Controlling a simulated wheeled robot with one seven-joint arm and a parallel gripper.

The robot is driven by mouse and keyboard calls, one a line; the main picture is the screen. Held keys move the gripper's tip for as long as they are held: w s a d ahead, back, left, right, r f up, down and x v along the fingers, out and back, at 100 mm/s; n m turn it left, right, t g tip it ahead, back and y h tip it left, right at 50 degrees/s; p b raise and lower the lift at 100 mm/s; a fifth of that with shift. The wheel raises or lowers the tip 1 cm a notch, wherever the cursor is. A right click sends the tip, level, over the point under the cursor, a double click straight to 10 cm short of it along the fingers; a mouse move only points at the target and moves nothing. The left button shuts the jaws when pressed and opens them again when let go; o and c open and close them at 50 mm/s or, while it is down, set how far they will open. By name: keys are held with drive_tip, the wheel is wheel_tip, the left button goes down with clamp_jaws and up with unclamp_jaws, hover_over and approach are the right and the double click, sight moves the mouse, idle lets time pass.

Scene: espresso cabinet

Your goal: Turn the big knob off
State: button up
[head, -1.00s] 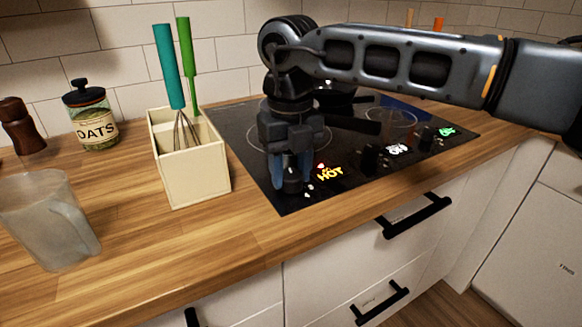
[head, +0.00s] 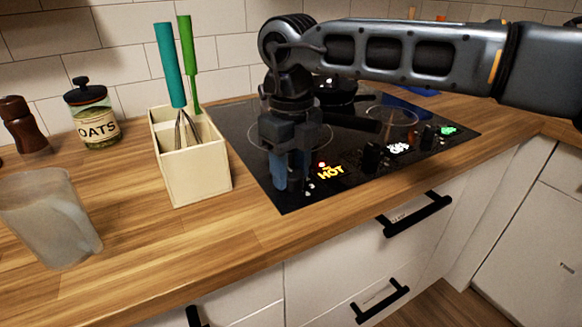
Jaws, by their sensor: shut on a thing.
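The black cooktop (head: 238,132) is set in the wooden counter, with a row of dark knobs along its front edge. My gripper (head: 292,184) points down at the front left corner of the cooktop, with its blue fingers shut on the leftmost knob. The fingers hide most of that knob, so its angle cannot be read. A red light and a glowing yellow HOT label (head: 330,172) show just right of it. A middle knob (head: 372,156) stands beside a white lit label (head: 398,148). A right knob (head: 428,138) stands beside a green lit label (head: 448,130).
A cream utensil box (head: 196,176) with a teal whisk and a green-handled tool stands left of the cooktop. A black pan (head: 337,92) sits behind my gripper. A cloudy pitcher (head: 48,220), an oats jar (head: 94,118) and a brown mill (head: 24,127) are further left.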

sight(291, 172)
drive_tip(key=o, duration=1.1)
drive_tip(key=shift+c, duration=0.2)
drive_tip(key=shift+r, duration=0.1)
wheel_tip(291, 172, up, 8)
drive_tip(key=shift+f, duration=0.15)
